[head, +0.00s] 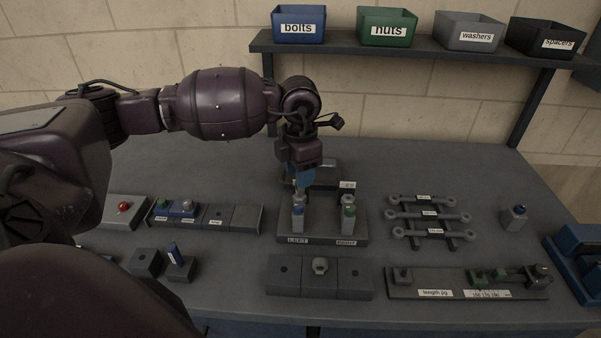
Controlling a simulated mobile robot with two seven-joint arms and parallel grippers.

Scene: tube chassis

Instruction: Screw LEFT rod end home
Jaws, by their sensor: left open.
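A dark fixture base (322,238) stands mid-bench with plates reading LEFT and RIGHT. A pale upright piece with a blue band, the left rod end's post (298,222), stands above the LEFT plate. A similar post with a green band (348,222) stands above the RIGHT plate. My left gripper (300,187) points down, open, right over the top of the left post. Its fingers hide that top, so I cannot tell whether they touch it or how far the rod end is screwed in. My right gripper is not in view.
Three grey link rods (428,215) lie on a rack to the right. A length jig (465,282) and a block with holes (320,278) are in front. A small grey bottle-like piece (515,217) stands far right. Labelled bins, including bolts (298,27), sit on the rear shelf.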

